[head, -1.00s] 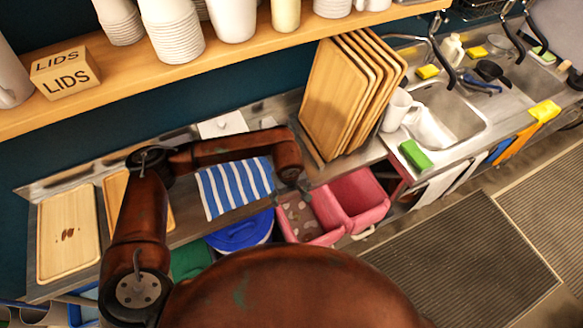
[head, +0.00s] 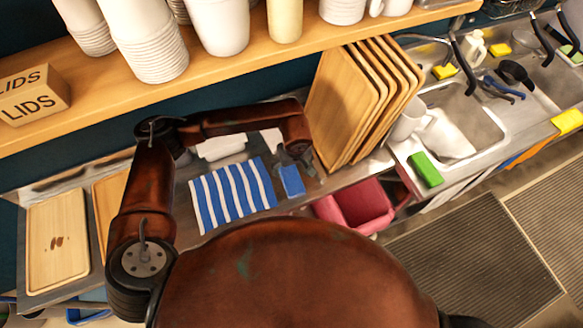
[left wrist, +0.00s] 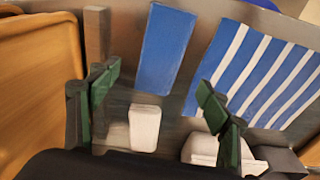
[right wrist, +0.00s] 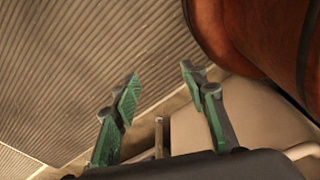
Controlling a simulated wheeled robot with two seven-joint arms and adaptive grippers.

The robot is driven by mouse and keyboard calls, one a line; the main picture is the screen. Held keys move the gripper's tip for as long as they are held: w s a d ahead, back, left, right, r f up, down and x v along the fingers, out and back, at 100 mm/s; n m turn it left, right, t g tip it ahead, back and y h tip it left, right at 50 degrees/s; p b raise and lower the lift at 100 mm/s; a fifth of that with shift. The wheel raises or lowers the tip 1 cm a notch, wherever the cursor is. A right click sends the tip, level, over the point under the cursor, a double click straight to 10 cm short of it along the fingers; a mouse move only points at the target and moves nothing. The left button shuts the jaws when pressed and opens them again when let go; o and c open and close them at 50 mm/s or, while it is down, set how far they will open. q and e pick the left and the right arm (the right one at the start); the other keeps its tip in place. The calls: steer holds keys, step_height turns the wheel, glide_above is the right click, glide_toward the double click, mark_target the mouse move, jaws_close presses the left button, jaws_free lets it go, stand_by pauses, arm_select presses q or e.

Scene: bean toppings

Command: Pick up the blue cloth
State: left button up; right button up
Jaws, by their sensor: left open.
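A plain blue cloth (head: 292,181) lies flat on the steel counter, just right of a blue-and-white striped cloth (head: 232,194). In the left wrist view the plain blue cloth (left wrist: 166,48) is a rectangle at top centre, with the striped cloth (left wrist: 265,75) to its right. My left gripper (head: 300,165) is over the counter close to the plain blue cloth. Its fingers (left wrist: 157,82) are wide apart with nothing between them, and the cloth shows beyond them. My right gripper (right wrist: 160,78) is open and empty, away from the counter over the floor.
Upright wooden trays (head: 350,105) stand just right of my left gripper. A shelf (head: 235,68) with cups overhangs the counter's back. White items (head: 220,147) lie behind the striped cloth. A pink bin (head: 360,203) is below the counter's front edge. A sink (head: 465,115) is at right.

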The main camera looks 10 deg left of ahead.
mark_target(291, 177)
arm_select(q)
steer(key=shift+f, duration=0.5)
steer(key=shift+s+a+f+p, duration=0.15)
steer(key=shift+s+f+p, duration=0.2)
steer(key=shift+f, duration=0.3)
steer(key=shift+w+f+p, duration=0.15)
steer(key=shift+f+p, duration=0.15)
steer(key=shift+f, duration=0.3)
steer(key=shift+w+f+p, duration=0.15)
steer(key=shift+f+p, duration=0.15)
steer(key=shift+f, duration=0.25)
step_height(291, 177, down, 2)
steer(key=shift+w+f, duration=0.15)
steer(key=shift+f, duration=0.05)
steer(key=shift+w+a+f, duration=0.1)
steer(key=c, duration=1.2)
steer(key=shift+c, duration=0.2)
arm_select(e)
steer(key=shift+s+r, duration=0.9)
steer(key=shift+r, duration=0.2)
